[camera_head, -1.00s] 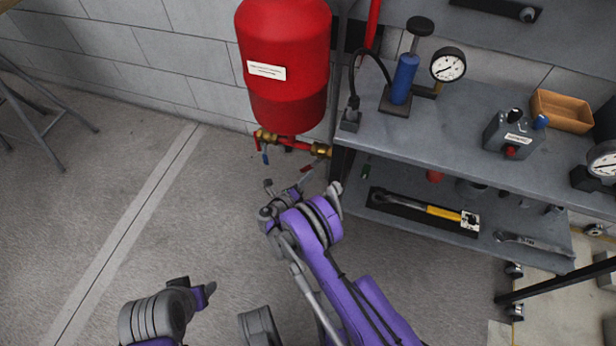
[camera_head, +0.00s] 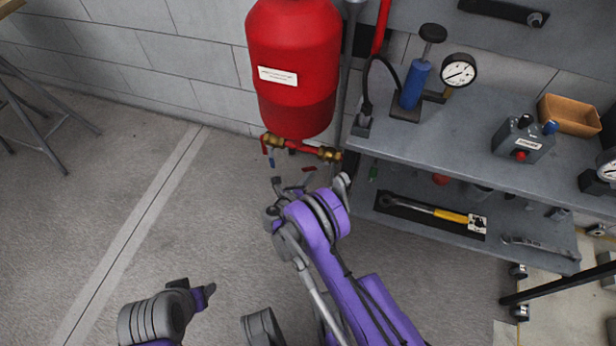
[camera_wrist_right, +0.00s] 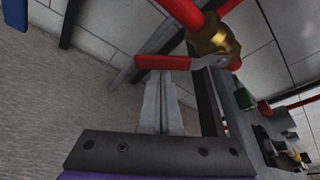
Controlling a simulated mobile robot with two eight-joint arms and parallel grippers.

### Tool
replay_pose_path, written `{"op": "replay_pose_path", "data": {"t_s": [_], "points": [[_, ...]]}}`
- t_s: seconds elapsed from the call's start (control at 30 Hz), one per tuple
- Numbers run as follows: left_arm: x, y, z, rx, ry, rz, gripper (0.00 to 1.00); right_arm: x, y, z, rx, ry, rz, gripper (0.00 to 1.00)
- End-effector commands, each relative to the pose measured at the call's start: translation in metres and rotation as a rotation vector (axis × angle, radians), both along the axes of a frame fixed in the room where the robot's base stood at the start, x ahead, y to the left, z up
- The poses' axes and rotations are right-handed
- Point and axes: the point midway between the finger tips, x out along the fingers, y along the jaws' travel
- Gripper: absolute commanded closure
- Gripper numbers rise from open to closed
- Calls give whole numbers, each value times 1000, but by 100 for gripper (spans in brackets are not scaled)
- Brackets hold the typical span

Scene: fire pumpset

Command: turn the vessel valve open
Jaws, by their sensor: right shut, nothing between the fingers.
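The red vessel (camera_head: 292,70) hangs by the wall, with a red pipe and brass fittings (camera_head: 329,154) under it. The valve's red lever (camera_head: 309,169) shows below the right fitting. In the right wrist view the red lever grip (camera_wrist_right: 165,62) extends left from the brass valve body (camera_wrist_right: 213,42). My right gripper (camera_wrist_right: 164,78) is shut and empty, its fingertips close under the lever grip; I cannot tell whether they touch. My left gripper (camera_head: 205,291) is low at the left, away from the vessel; its finger opening is unclear.
A grey shelf unit (camera_head: 440,130) stands right of the vessel, carrying a blue pump (camera_head: 414,84), a gauge (camera_head: 458,70) and a brown box (camera_head: 569,114). A yellow-handled tool (camera_head: 450,215) lies on its lower shelf. The floor (camera_head: 210,220) at left is open.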

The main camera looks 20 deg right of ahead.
Motion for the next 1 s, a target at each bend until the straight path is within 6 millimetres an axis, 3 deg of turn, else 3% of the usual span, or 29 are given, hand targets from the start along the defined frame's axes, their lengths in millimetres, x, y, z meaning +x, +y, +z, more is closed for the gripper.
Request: {"op": "replay_pose_path", "data": {"t_s": [0.6, 1.0], "points": [[-1, 0, 3, 0, 0, 0, 40, 8, 12, 33, 420, -285, 1, 100], [-1, 0, 3, 0, 0, 0, 40, 10, 14, 41, 426, -289, 0, 100]]}}
